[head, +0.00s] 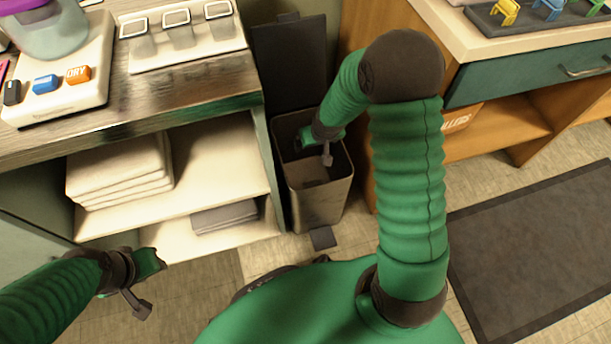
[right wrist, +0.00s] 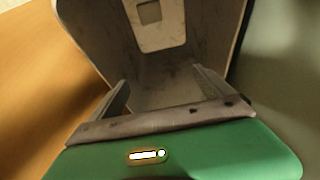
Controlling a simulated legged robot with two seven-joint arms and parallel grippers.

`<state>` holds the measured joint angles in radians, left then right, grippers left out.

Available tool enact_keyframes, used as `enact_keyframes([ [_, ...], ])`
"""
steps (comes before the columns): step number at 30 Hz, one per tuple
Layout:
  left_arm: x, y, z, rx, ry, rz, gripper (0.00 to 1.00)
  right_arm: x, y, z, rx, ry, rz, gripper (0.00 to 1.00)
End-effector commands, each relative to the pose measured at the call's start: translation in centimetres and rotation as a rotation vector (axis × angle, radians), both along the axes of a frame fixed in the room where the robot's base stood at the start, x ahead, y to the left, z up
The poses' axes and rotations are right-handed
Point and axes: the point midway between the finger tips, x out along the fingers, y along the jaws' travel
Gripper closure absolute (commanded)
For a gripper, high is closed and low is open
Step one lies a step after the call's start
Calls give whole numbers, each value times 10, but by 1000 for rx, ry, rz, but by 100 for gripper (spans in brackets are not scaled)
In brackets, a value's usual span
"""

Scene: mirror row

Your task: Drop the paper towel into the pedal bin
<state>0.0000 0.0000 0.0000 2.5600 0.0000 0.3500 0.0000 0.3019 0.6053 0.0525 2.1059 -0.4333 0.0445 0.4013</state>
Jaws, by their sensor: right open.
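The pedal bin (head: 341,200) is a grey-brown open-topped bin between the shelf unit and the wooden cabinet. Its dark lid (head: 290,62) stands raised behind it. My right gripper (head: 305,145) is at the bin's mouth. In the right wrist view its two fingers (right wrist: 163,95) are apart with nothing between them, facing the bin's inside (right wrist: 165,75). A pale panel or sheet with a square mark (right wrist: 157,28) shows inside; I cannot tell whether it is the paper towel. No paper towel is clearly seen elsewhere. My left gripper (head: 153,263) is before the lower shelves; its jaws are unclear.
A dark pedal (head: 322,238) is at the bin's foot. The shelf unit (head: 225,165) at left holds folded pale cloths (head: 120,170) and a grey stack (head: 224,216). A counter with a teal drawer (head: 530,75) is at right. A dark mat (head: 540,250) lies on the floor.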

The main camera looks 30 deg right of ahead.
Motion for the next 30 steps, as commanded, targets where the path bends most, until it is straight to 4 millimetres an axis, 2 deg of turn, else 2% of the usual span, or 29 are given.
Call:
enact_keyframes([
  [5,0,0,23,0,0,0,64,-10,2,34,0,-2,-1,9],
  [15,0,0,78,0,0,0,64,-46,11,126,-2,-2,-3,9],
  [18,0,0,88,0,0,0,64,-54,14,143,-2,-1,1,9],
  [22,0,0,94,0,0,0,64,-60,15,153,-1,1,-2,9],
  [30,0,0,93,0,0,0,64,-61,16,153,-2,1,-1,9],
])
